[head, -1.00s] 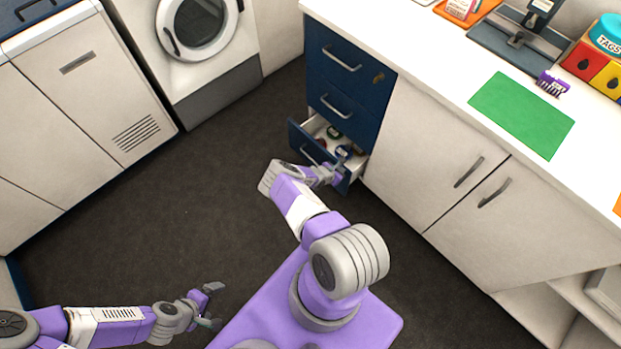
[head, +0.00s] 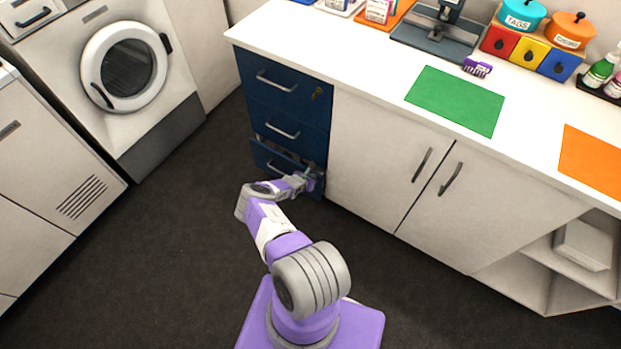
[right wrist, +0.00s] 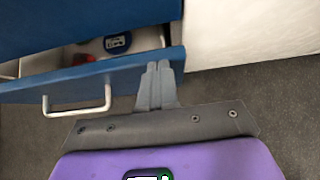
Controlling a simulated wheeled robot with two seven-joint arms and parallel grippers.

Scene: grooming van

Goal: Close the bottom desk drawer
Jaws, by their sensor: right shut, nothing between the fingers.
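The blue bottom drawer (head: 268,158) of the desk stands partly open, by a smaller gap than its full depth. Its blue front (right wrist: 30,88) and silver handle (right wrist: 80,108) show in the right wrist view, with a strip of the white inside above the front. My right gripper (head: 308,180) is shut and empty at the right end of the drawer front. In the right wrist view its closed fingertips (right wrist: 158,72) lie over the front's right part, right of the handle, and appear to touch it. My left gripper is out of view.
In the drawer lie a dark blue round item (right wrist: 117,43) and something red (right wrist: 85,58). The two upper drawers (head: 283,92) are shut. White cupboard doors (head: 375,160) stand to the right. The dark floor (head: 160,240) at left is clear.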

